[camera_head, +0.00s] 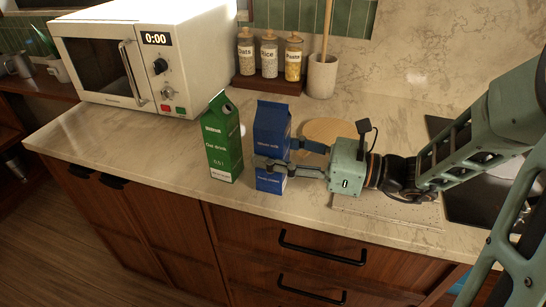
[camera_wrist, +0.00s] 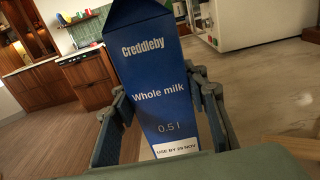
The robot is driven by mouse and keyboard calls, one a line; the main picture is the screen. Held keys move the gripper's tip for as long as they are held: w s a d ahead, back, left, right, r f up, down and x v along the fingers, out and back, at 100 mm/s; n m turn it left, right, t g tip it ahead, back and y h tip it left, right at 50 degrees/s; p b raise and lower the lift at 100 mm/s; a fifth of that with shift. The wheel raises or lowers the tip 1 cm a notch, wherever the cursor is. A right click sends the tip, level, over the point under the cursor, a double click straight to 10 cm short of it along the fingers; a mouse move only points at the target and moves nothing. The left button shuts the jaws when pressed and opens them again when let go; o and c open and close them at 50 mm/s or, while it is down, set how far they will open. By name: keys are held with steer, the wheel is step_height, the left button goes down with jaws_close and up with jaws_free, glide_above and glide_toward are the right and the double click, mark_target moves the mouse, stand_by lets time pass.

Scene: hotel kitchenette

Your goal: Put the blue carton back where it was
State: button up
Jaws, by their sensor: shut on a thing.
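The blue carton (camera_head: 271,128), labelled whole milk, stands upright at the front of the marble counter. My gripper (camera_head: 272,164) reaches it from the right and is shut around its lower half, one finger on the near side and one on the far side. In the wrist view the blue carton (camera_wrist: 157,85) fills the middle, with a finger on each side. The carton's base is close to the counter; I cannot tell whether it touches.
A green oat drink carton (camera_head: 223,140) stands just left of the blue one. A white microwave (camera_head: 150,60) is behind left. Several jars (camera_head: 269,55) sit on a wooden rack at the back, beside a utensil crock (camera_head: 321,75). A round wooden board (camera_head: 328,128) lies behind my gripper.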

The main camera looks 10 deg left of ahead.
steer(key=shift+f, duration=0.4)
steer(key=shift+f, duration=0.2)
steer(key=o, duration=1.5)
steer(key=shift+c, duration=0.2)
steer(key=shift+r, duration=0.2)
steer(key=shift+d, duration=0.4)
steer(key=d, duration=0.7)
steer(key=s+d+p, duration=0.1)
steer(key=d, duration=0.3)
steer(key=shift+d, duration=0.15)
